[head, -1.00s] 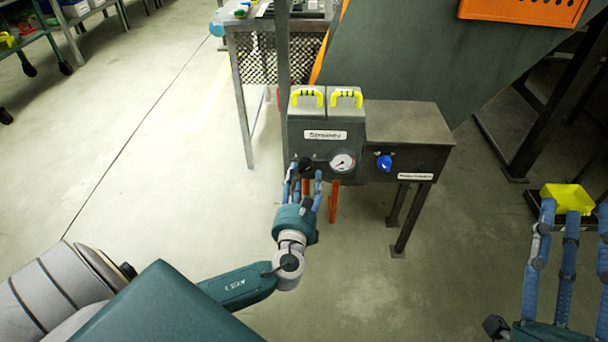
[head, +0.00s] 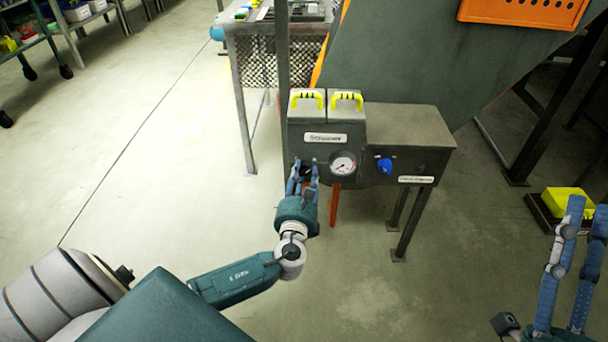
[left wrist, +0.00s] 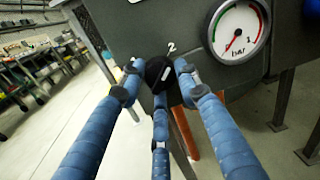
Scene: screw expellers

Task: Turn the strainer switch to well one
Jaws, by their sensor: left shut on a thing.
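The strainer box (head: 320,158) is a grey housing with a "Strainer" label. Its switch is a black knob (left wrist: 157,72) with a white mark, on the front left of the box. The mark points up and right in the left wrist view, below a printed "2" (left wrist: 171,47). My left gripper (head: 304,168) is at the knob with its blue fingers closed around it; it also shows in the left wrist view (left wrist: 156,80). The fingers partly hide the knob in the head view.
A round pressure gauge (head: 342,163) sits right of the knob. A blue knob (head: 384,166) is on the adjoining dark box (head: 415,150). Two yellow handles top the strainer box. A yellow bin (head: 566,202) stands at the right. The floor at left is clear.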

